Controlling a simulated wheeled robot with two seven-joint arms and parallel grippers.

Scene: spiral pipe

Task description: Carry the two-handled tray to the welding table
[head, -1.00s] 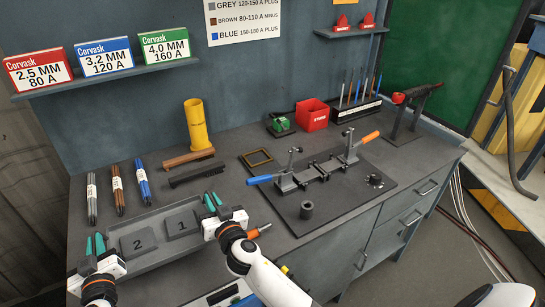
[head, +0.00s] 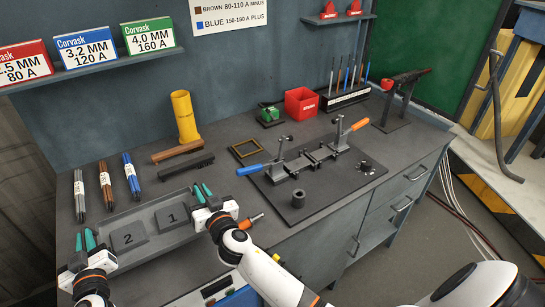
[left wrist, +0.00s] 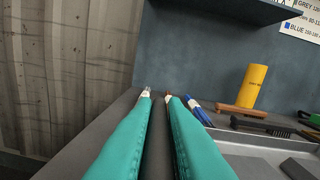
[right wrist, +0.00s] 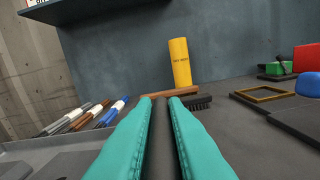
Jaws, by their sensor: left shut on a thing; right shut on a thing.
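The grey two-handled tray (head: 152,251) is at the front left of the workbench, holding plates marked 2 (head: 128,238) and 1 (head: 171,217). I cannot tell whether it rests on the bench or is slightly above it. My left gripper (head: 85,240) is shut at its left end, and my right gripper (head: 203,193) is shut at its right end. Part of the tray shows in the left wrist view (left wrist: 250,164). I cannot tell which surface is the welding table.
The workbench (head: 235,135) carries electrode bundles (head: 104,192), a yellow tube (head: 185,117), a brush (head: 186,166) and a clamp fixture (head: 310,160). A red box (head: 300,103) stands behind. A pale surface with striped edging (head: 480,175) is at the right, across a floor gap.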

